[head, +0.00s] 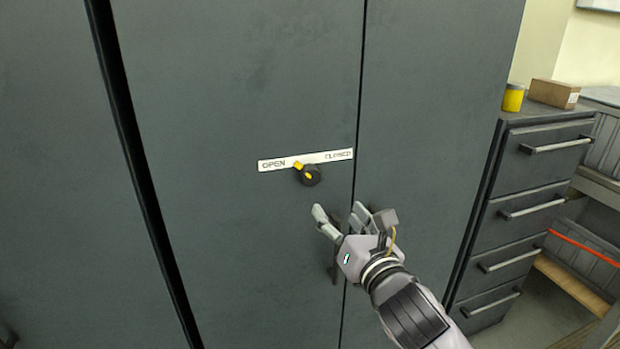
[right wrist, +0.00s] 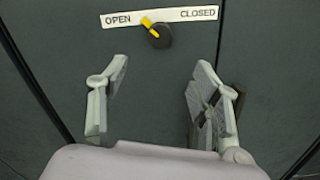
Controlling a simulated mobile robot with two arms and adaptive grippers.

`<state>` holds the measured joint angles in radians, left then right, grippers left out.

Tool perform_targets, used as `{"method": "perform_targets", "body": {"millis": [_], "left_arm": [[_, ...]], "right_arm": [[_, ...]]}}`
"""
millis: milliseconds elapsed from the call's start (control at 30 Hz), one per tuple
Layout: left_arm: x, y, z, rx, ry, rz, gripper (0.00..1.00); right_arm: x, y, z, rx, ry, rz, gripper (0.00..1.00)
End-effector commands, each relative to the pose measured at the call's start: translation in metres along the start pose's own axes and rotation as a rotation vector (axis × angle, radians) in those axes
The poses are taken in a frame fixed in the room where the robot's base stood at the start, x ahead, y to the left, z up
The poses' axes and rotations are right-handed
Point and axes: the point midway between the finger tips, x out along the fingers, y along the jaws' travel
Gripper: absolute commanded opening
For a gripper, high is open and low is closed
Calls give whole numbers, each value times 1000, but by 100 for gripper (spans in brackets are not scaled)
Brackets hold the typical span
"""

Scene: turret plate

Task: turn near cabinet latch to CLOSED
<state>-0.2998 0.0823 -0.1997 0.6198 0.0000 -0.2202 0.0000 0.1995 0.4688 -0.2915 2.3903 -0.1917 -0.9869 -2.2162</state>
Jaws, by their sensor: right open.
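The cabinet latch (head: 311,176) is a round black knob with a yellow pointer on the dark grey cabinet door. Its pointer tilts up and left, towards OPEN on the white label strip (head: 306,160). In the right wrist view the latch (right wrist: 160,36) sits below the strip (right wrist: 160,16), with the pointer nearer OPEN than CLOSED. My right gripper (head: 338,212) is open and empty, below and a little right of the latch, apart from it. In the right wrist view its fingers (right wrist: 158,95) are spread wide, with the latch beyond them. My left gripper is not in view.
A dark door handle (head: 335,262) stands behind my right gripper, near the door seam. At the right is a drawer unit (head: 525,190) with a yellow container (head: 513,98) and a cardboard box (head: 553,93) on top. The door around the latch is clear.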

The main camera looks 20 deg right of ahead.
Motion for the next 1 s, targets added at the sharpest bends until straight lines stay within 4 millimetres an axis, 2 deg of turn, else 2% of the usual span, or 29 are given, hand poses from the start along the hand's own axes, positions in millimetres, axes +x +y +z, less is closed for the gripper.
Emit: {"method": "perform_targets", "body": {"millis": [300,600,800,1000], "left_arm": [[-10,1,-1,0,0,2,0],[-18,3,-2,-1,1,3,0],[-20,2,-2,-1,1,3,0],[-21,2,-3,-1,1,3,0]], "right_arm": [[65,1,1,6,2,-1,58],[119,1,1,6,1,0,58],[141,1,0,5,1,0,58],[148,0,0,4,1,1,58]]}}
